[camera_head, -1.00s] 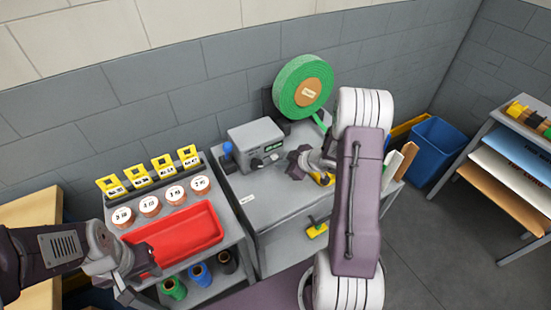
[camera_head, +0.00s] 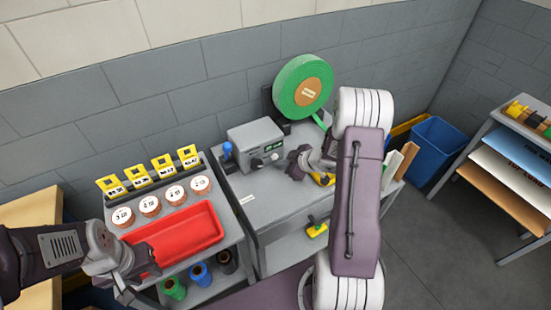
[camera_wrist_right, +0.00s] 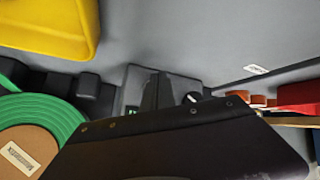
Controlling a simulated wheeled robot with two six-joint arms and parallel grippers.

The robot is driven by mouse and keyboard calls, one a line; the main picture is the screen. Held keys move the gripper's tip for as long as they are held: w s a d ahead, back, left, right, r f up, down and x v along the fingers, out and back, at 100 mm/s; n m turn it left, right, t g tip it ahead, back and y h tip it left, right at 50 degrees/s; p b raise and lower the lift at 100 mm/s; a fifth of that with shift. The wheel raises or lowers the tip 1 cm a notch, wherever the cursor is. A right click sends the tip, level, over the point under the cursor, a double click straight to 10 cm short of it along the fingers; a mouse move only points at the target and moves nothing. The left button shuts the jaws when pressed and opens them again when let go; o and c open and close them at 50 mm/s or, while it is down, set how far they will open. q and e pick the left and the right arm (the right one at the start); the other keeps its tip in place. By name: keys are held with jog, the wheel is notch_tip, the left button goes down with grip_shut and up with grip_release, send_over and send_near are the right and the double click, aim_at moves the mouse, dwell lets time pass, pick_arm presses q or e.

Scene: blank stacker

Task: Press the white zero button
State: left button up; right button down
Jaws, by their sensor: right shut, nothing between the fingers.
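A grey box-shaped device (camera_head: 256,139) with a small green display (camera_head: 271,147) stands on the grey bench, and dark knobs show low on its front. I cannot make out the white zero button for certain. My right gripper (camera_head: 297,163) is shut and empty, just in front and to the right of the device. In the right wrist view, its dark fingers (camera_wrist_right: 157,91) are together, with a small black and white round part (camera_wrist_right: 191,98) just to their right. My left gripper (camera_head: 131,283) is by the red tray; its fingers are too unclear to judge.
A large green roll (camera_head: 291,91) stands behind the device. A blue-topped post (camera_head: 227,150) is at its left. A red tray (camera_head: 181,236), copper spools and yellow tags fill the left cart. A yellow object (camera_head: 322,179) lies by my right wrist. The bench's front left is clear.

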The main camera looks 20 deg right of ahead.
dwell(0.4)
jog(key=shift+w+r+p, duration=0.1)
jog(key=shift+w+p, duration=0.2)
jog(key=shift+w, duration=0.15)
jog(key=shift+w+p, duration=0.35)
jog(key=shift+w, duration=0.1)
dwell(0.5)
dwell(0.4)
jog(key=shift+s, duration=0.85)
jog(key=shift+s+d+b, duration=0.2)
jog(key=shift+s+b, duration=0.1)
jog(key=shift+s, duration=2.2)
